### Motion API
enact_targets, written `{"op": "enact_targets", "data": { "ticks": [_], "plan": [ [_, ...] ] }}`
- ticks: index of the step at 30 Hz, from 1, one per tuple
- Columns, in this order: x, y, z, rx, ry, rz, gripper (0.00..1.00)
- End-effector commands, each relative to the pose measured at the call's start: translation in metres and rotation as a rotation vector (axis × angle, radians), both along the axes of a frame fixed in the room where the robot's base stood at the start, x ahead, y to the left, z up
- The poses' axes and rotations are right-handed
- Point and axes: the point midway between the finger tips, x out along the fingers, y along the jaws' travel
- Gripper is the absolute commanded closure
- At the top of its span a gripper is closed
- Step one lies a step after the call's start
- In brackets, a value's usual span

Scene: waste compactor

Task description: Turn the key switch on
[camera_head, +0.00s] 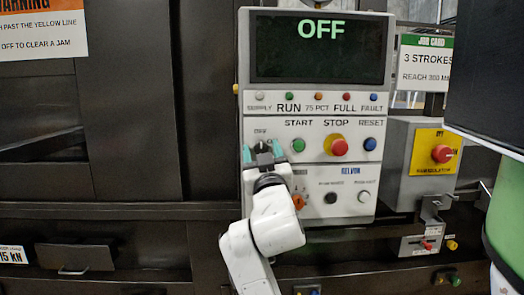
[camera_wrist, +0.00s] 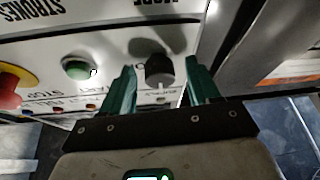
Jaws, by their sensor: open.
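The key switch is a dark round knob with a pale mark on its edge, and in the wrist view (camera_wrist: 159,69) it sits between my two teal fingers. In the head view it shows as a small dark shape (camera_head: 262,147) on the white control panel (camera_head: 250,175), left of the green START button (camera_head: 298,145). My gripper (camera_head: 263,151) is at the panel, open, with one finger on each side of the knob. In the wrist view, gaps show between the knob and the fingers of my gripper (camera_wrist: 160,65). The display (camera_head: 319,48) reads OFF.
A red STOP button (camera_head: 340,147) on yellow and a blue RESET button (camera_head: 370,144) are right of START. An orange-red selector (camera_head: 298,202) is below my gripper. A red isolator knob (camera_head: 442,154) is on a grey box at right.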

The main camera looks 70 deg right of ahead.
Motion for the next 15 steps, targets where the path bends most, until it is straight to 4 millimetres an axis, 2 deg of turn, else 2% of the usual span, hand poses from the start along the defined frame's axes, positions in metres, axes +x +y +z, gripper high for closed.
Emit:
{"op": "enact_targets", "data": {
  "ticks": [6, 15],
  "plan": [
    [0.0003, -0.0002, -0.0003, 0.001, 0.0, 0.0, 0.39],
    [0.0002, -0.0001, -0.0004, 0.001, 0.0, 0.0, 0.67]
  ]
}}
